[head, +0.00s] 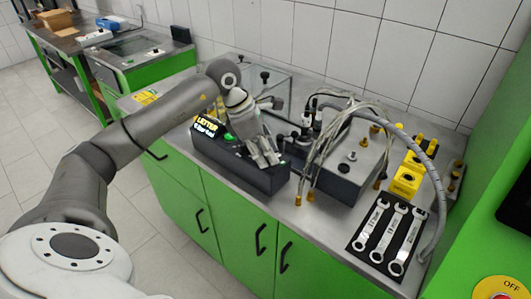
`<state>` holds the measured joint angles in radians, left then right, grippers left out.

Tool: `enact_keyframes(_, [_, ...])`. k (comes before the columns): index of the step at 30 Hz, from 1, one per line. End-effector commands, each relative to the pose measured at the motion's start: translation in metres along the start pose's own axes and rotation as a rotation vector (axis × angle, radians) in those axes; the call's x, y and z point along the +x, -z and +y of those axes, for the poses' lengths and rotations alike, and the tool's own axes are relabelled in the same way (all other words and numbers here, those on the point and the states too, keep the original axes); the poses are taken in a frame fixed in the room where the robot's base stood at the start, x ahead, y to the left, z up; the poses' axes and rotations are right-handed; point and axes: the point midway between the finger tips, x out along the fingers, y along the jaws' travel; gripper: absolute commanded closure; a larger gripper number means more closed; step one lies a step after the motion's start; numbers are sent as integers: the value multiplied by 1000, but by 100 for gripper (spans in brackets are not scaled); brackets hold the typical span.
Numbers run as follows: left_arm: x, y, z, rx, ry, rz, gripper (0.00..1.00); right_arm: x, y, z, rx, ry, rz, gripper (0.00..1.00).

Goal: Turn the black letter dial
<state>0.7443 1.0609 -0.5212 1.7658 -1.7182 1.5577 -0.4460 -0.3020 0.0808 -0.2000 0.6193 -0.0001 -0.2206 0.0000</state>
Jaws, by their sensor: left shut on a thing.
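A dark control box (215,161) stands near the front left of the grey bench top. Its lit display (206,126) shows yellow and white lettering, and a green button (229,137) sits to the right of the display. My left gripper (266,161) reaches down onto the right part of this box from above. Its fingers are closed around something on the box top. The black letter dial cannot be made out, as the fingers cover that spot. My right gripper is not in view.
A second dark box (347,187) with hoses and cables stands to the right. Three wrenches (388,232) lie on a black mat at the front right. Yellow blocks (407,181) stand behind them. A red and yellow OFF switch (500,289) is at the lower right corner.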

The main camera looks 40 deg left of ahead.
Motion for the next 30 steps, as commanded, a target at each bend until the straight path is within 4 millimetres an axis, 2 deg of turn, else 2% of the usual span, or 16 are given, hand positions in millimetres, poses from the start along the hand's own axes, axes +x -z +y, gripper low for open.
enact_keyframes(18, [0, -2, 6, 479, 195, -3, 92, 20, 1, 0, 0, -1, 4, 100])
enact_keyframes(30, [0, -3, 6, 649, 264, -3, 92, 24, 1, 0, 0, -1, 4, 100])
